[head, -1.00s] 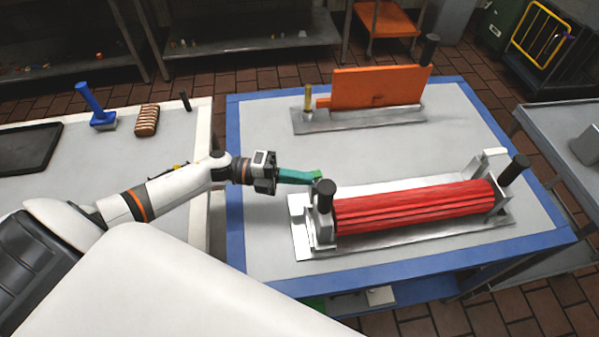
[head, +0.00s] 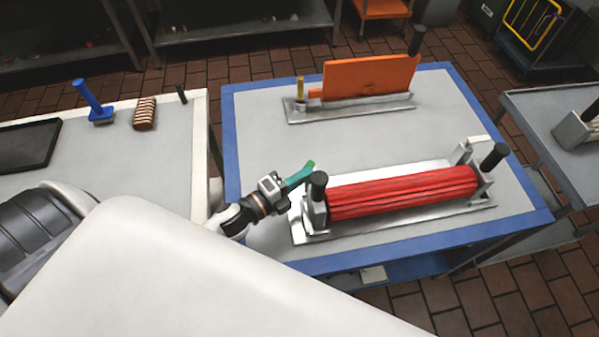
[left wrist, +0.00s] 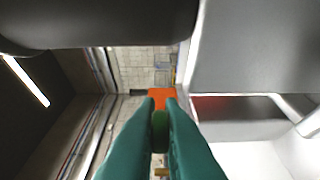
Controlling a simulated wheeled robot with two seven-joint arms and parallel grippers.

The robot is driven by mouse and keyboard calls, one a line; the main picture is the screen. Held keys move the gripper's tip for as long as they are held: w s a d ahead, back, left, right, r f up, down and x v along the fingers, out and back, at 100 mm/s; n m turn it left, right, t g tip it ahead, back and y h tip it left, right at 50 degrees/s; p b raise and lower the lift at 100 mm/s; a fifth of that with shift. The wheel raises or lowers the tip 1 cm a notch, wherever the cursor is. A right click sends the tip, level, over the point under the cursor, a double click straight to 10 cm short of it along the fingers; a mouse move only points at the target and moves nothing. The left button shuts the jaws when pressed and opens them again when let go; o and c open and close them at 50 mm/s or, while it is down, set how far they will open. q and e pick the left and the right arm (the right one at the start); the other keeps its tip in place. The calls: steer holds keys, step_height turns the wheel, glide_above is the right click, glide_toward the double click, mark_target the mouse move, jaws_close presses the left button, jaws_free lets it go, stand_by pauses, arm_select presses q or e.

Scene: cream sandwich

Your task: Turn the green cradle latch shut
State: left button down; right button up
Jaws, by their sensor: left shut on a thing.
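The red ribbed roller (head: 405,193) lies across a silver cradle (head: 309,226) on the blue-edged table. Black posts stand at both ends of the cradle. My left gripper (head: 308,166), with teal fingers, is at the cradle's left end, just beside and behind the left black post (head: 318,186). In the left wrist view, its fingers (left wrist: 160,108) are closed on the dark green latch (left wrist: 159,130). The fingers hide most of the latch, so I cannot tell its exact angle. My right gripper is not in view.
Bare tabletop separates roller and plate.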

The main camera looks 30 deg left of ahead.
arm_select(q)
steer(key=shift+d+n+y, duration=0.15)
steer(key=shift+n+y, duration=0.25)
steer(key=shift+y, duration=0.1)
steer(key=c, duration=1.6)
jaws_free()
steer(key=shift+o, duration=0.2)
steer(key=b+v, duration=0.3)
steer(key=v, duration=0.9)
steer(key=shift+f, duration=0.25)
steer(key=shift+o, duration=0.5)
